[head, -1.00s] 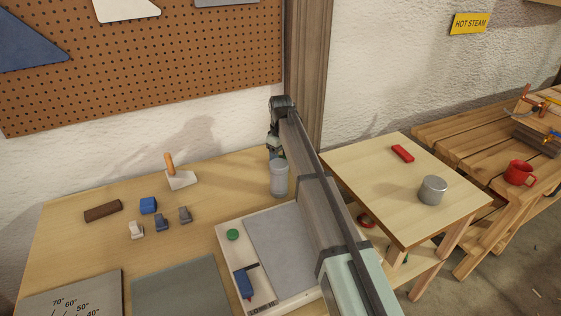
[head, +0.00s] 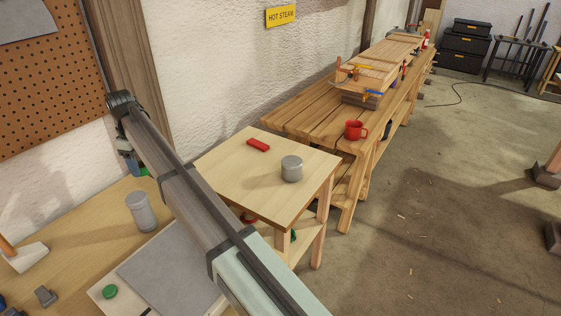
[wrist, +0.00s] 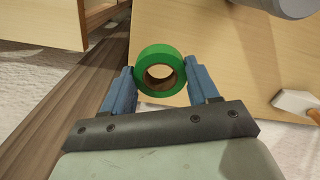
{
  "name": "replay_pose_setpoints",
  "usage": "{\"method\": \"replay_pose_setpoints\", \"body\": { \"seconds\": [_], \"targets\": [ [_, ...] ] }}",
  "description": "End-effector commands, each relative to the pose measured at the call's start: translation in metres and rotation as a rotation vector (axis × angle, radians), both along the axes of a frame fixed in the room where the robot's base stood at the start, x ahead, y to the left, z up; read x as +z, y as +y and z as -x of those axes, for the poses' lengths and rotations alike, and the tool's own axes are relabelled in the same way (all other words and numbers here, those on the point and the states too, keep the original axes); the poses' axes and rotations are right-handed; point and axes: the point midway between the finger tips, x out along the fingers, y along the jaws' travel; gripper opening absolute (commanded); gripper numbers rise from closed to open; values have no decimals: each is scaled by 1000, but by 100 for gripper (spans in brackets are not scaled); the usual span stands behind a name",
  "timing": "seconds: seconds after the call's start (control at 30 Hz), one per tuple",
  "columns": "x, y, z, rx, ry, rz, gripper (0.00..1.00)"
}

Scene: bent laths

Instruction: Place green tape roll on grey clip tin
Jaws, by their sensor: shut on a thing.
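The green tape roll (wrist: 160,71) is between the blue fingers of my gripper (wrist: 161,84) in the wrist view, its round hole facing the camera. My gripper is shut on it. In the head view my gripper (head: 132,165) is at the left, above the back of the workbench, partly hidden by my arm; a bit of green shows there. A short grey tin (head: 291,169), which looks like the clip tin, stands upright on the small pale table (head: 240,180), well to the right of my gripper. Its top looks bare.
A taller grey canister (head: 140,213) stands on the workbench below my gripper. A red block (head: 258,145) lies on the small table behind the tin. A tray (head: 112,310) holds a green disc (head: 110,292). A red mug (head: 355,130) stands on the slatted bench (head: 310,115).

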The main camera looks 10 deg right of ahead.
Motion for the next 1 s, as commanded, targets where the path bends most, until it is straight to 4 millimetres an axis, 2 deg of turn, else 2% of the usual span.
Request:
{"method": "replay_pose_setpoints", "body": {
  "seconds": [0.03,0.2,0.5,0.73,1.0],
  "targets": [
    [0,-17,-10,-23,-1,0,30],
    [2,-76,-40,-100,-3,-2,30],
    [7,-189,-81,-240,-8,-4,30],
    [10,-279,-99,-347,-14,-5,30],
    [15,-385,-104,-472,-20,-7,30]
  ]
}}
